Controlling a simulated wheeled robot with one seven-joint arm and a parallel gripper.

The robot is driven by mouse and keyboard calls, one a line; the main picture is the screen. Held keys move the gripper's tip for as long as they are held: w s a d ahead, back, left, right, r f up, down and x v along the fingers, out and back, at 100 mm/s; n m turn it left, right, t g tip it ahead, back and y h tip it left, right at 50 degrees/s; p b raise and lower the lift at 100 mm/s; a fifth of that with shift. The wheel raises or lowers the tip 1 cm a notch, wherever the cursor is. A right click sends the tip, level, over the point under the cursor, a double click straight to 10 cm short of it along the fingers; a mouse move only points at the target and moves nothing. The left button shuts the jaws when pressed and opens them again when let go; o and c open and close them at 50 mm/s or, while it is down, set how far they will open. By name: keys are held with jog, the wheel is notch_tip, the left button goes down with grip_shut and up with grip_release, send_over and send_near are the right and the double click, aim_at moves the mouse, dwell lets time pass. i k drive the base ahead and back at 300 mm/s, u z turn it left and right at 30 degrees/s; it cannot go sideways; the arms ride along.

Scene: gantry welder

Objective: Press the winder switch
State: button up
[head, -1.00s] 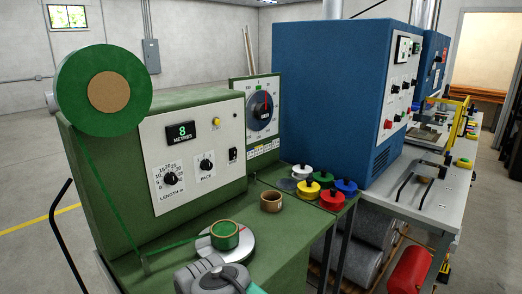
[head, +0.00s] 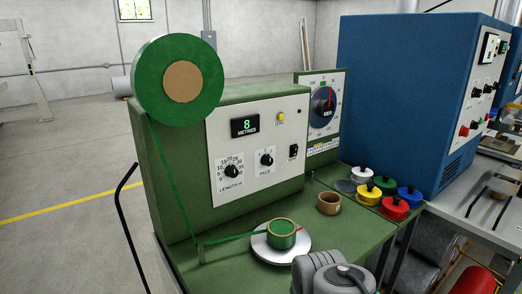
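The winder (head: 170,140) is a green cabinet with a large green reel (head: 150,88) at its upper left and a pale front panel (head: 235,185). The winder switch (head: 293,152) looks like a small black rocker at the panel's right side; its position is too small to tell. A yellow button (head: 281,116) sits above it, and two black knobs, length (head: 232,171) and pace (head: 266,160), are to its left. A green strip runs from the reel to a small roll (head: 281,234) on a round plate (head: 262,247). Grey parts of my arm show at the bottom; my gripper's fingers are not visible.
A brown ring (head: 329,203) stands on the green bench right of the roll. Several coloured spools, including a red one (head: 395,208), are farther right, before a blue cabinet (head: 400,100). A black curved rail (head: 122,215) stands left of the winder. Open floor lies left.

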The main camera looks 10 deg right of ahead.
aim_at(295, 148)
jog(key=u, duration=2.4)
jog(key=k, duration=1.15)
jog(key=z, duration=1.45)
jog(key=i, duration=0.5)
